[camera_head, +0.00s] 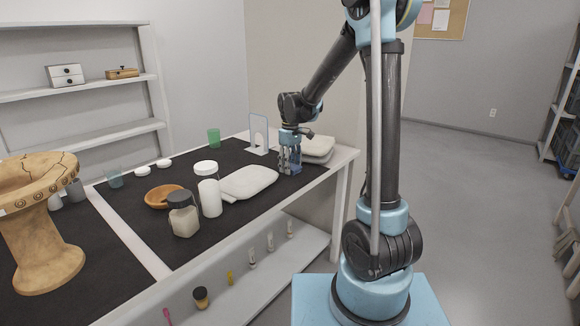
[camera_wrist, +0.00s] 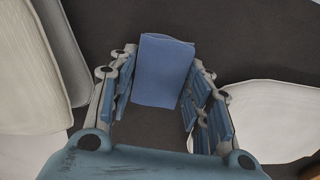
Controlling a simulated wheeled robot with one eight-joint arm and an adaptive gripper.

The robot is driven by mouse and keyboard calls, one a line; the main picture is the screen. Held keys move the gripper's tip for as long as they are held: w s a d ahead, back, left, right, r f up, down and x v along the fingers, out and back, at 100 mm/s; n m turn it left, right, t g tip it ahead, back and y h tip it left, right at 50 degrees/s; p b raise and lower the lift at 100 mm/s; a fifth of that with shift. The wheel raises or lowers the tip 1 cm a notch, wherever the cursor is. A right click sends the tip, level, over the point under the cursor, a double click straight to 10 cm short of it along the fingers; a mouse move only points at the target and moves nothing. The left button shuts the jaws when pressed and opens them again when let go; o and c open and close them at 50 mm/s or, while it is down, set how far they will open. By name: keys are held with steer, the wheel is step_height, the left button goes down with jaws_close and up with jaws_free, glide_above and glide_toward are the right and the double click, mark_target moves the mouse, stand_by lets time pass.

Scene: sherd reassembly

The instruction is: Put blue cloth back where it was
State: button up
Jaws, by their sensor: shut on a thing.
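The blue cloth (camera_wrist: 162,72) is a small folded block in the wrist view, held between the two blue-padded fingers of my gripper (camera_wrist: 160,90). In the head view my gripper (camera_head: 290,168) points down, low over the dark mat (camera_head: 238,153) near the right end of the table. There I cannot tell the cloth from the blue fingers, and whether its underside touches the mat is hidden.
A pale flat pad (camera_head: 250,182) lies left of my gripper, and stacked pale pads (camera_head: 318,148) lie behind it to the right. Jars (camera_head: 209,190) and a wooden bowl (camera_head: 160,197) stand left.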

steer(key=o, duration=1.1)
step_height(320, 180, up, 12)
steer(key=f, duration=0.1)
steer(key=s+d+r+m, duration=0.2)
steer(key=s+d+m, duration=0.1)
steer(key=s+d, duration=0.6)
steer(key=s+d+f+m, duration=0.2)
steer(key=s+d+f, duration=0.2)
steer(key=s, duration=0.3)
steer(key=s+d+f+m+t, duration=0.1)
steer(key=s+d+f, duration=0.3)
steer(key=s, duration=0.4)
steer(key=s+d+f+m+t, duration=0.1)
steer(key=s+d+f+m, duration=0.3)
steer(key=s+f, duration=0.2)
steer(key=shift+s+f, duration=0.2)
steer(key=shift+s, duration=0.65)
